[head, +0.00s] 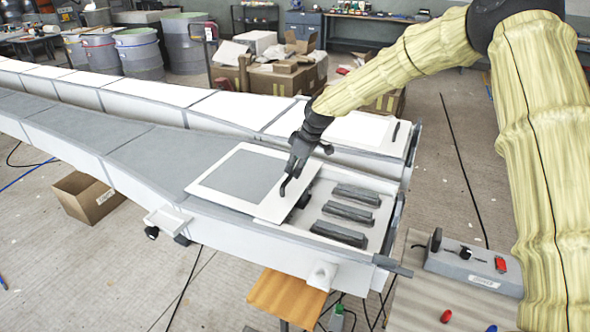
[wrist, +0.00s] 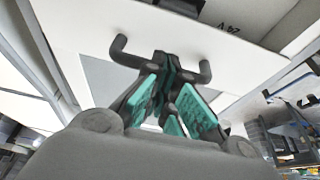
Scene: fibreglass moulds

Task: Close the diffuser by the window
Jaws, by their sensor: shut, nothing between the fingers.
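A white flat panel with a grey centre (head: 206,188) lies on top of the near long white mould; I take it for the diffuser. Its right edge borders an open bay (head: 316,195) holding three dark grey bars (head: 348,212). My gripper (head: 288,183) is over the panel's right part, pointing down. In the wrist view the gripper (wrist: 168,70) is shut, its teal pads close together, with a dark bent handle (wrist: 125,54) extending to both sides of the fingertips. Whether they touch is unclear. The white panel (wrist: 235,60) fills much of the background there. No window shows.
A second long white mould (head: 235,108) runs behind the near one. A grey control box (head: 472,266) with a red switch stands at the right. An open cardboard box (head: 88,197) and cables lie on the floor. Cardboard boxes (head: 283,80) stand behind the moulds.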

